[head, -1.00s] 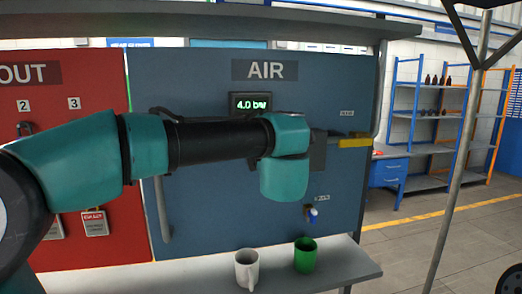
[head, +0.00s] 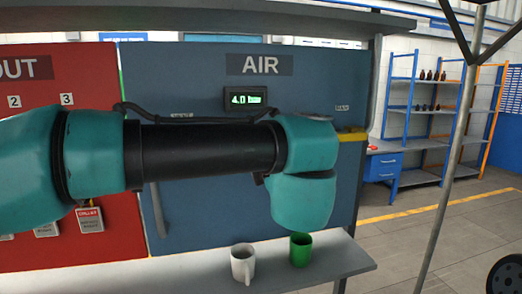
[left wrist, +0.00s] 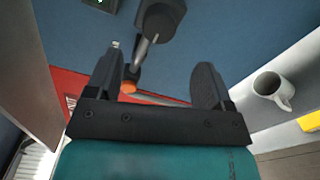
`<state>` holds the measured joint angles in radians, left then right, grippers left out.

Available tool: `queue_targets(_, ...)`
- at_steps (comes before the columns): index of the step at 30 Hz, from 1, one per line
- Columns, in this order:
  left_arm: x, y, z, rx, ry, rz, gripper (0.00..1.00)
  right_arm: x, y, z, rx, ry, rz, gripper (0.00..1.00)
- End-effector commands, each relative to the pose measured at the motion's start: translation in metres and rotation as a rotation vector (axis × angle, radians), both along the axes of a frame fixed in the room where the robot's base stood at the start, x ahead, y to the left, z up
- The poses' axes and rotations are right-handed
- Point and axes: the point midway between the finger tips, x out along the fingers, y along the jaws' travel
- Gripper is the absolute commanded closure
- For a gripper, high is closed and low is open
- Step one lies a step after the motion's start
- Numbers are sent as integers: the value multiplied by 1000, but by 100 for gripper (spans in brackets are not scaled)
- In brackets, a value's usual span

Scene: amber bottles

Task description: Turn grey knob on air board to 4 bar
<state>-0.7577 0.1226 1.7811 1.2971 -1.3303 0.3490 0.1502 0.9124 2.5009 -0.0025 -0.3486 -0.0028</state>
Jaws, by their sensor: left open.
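The blue AIR board (head: 215,75) stands in the middle of the head view. Its small display (head: 243,98) shows green digits that read 4.0 bar. My left arm crosses in front of the board and hides its middle, and the left gripper is hidden there. In the left wrist view my left gripper (left wrist: 160,82) is open, with its fingers wide apart and nothing held. Beyond the fingers is a dark grey round part (left wrist: 160,17) with a grey rod that ends in an orange tip (left wrist: 129,86). I cannot tell for sure whether this is the grey knob. My right gripper is out of view.
A white mug (head: 242,262) and a green mug (head: 301,249) stand on the shelf (head: 335,262) below the board. The red board (head: 95,60) is at the left. A grey post (head: 455,165) and blue racks are at the right.

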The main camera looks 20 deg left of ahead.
Motion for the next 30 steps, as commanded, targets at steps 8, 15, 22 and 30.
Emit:
queue_targets(8,-44,-26,0,1,-1,-5,25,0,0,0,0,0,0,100)
queue_targets(15,-63,-36,0,0,0,-1,25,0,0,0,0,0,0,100)
queue_targets(22,-64,-36,0,0,0,0,25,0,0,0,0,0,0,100)
queue_targets(30,-54,-35,-14,46,26,-15,25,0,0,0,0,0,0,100)
